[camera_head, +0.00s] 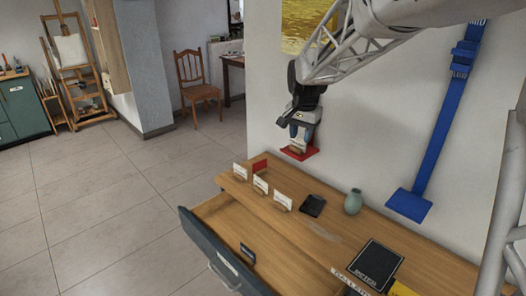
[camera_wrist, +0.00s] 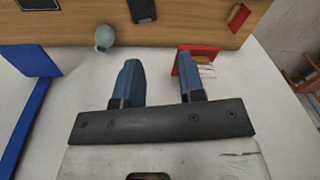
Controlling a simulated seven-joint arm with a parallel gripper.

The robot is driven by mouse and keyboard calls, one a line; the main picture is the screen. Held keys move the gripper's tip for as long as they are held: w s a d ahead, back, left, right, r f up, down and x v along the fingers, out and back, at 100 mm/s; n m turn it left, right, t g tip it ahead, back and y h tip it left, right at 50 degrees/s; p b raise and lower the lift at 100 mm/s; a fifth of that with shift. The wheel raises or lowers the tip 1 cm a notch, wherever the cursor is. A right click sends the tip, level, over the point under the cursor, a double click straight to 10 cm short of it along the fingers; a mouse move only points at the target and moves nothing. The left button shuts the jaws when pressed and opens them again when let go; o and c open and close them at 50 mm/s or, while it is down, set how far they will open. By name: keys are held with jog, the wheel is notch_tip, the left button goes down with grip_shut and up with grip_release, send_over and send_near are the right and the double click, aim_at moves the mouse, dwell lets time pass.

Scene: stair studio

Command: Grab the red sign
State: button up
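A small red sign (camera_head: 260,166) stands at the back left of the wooden desk top, behind the white cards. In the wrist view the red sign (camera_wrist: 238,16) is at the upper right, near the desk edge. My gripper (camera_head: 299,139) is above and to the right of it in the head view, close to the wall. In the wrist view its two blue fingers (camera_wrist: 160,82) are apart with nothing seen between them. A larger red piece (camera_head: 299,153) shows just below my gripper; in the wrist view it is by the right fingertip, and contact cannot be told.
White cards (camera_head: 261,184) stand near the sign. A black object (camera_head: 313,205), a green vase (camera_head: 353,202) and a black book (camera_head: 376,262) are on the desk (camera_head: 325,232). A drawer (camera_head: 222,262) is open in front. A blue strap-like piece (camera_head: 436,150) is on the wall.

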jog(key=w+a+f+m, duration=0.1)
jog(key=w+a+f, duration=0.2)
jog(key=w+f, duration=0.35)
jog(key=w+a+f+m, duration=0.1)
jog(key=w+a+f, duration=0.25)
jog(key=w, duration=0.55)
jog(key=m+g, duration=0.1)
jog(key=m, duration=0.1)
send_near(260, 169)
jog(key=shift+w+r, duration=0.15)
jog(key=shift+w, duration=0.3)
jog(key=shift+w+a, duration=0.1)
jog(key=shift+a, duration=0.05)
jog(key=shift+f, duration=0.3)
jog(key=shift+f, duration=1.2)
jog(key=shift+f, duration=0.1)
jog(key=shift+s+f, duration=0.15)
jog(key=shift+f, duration=1.1)
jog(key=shift+s+f, duration=0.1)
jog(key=shift+f, duration=1.15)
